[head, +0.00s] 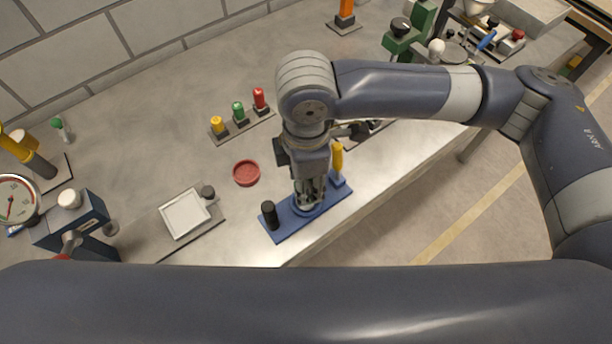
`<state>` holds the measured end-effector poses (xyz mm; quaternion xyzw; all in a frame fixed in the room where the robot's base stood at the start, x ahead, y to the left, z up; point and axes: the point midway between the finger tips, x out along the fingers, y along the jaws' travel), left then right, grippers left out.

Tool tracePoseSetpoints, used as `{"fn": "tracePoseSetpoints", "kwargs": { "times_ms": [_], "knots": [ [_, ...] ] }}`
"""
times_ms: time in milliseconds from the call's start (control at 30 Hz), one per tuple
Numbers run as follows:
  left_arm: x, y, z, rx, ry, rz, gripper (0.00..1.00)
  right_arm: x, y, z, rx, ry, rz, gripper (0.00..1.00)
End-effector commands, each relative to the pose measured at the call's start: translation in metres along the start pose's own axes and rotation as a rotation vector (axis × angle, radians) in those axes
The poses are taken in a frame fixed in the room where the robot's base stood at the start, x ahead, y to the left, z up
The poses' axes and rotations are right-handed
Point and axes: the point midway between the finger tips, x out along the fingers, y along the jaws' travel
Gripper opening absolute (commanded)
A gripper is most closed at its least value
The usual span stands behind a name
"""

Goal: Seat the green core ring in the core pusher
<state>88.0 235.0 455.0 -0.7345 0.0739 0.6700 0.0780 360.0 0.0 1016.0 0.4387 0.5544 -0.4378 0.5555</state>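A blue base plate (338,204), which looks like the core pusher, lies near the front edge of the bench. It carries a black upright post (269,214) at its left end and a yellow handle (337,157) at its right end. My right gripper (308,204) points down onto the round seat in the middle of the plate, between post and handle. Its fingertips are low at the seat; their spacing and anything between them are too small to tell. I cannot make out the green core ring; the gripper may hide it. My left gripper is out of view.
A rack with yellow, green and red plugs (239,115) stands behind the plate. A red dish (246,172) and a white square tray (184,214) lie to the left. A blue device (77,225) and gauge (17,199) stand far left.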

Motion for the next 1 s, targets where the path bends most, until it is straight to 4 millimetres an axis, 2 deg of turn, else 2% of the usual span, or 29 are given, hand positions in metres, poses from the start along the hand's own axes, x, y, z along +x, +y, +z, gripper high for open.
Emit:
{"fn": "tracePoseSetpoints", "kwargs": {
  "times_ms": [1000],
  "knots": [
    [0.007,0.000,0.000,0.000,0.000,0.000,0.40,0.016,0.000,0.000,0.000,0.000,0.000,0.13]
  ]
}}
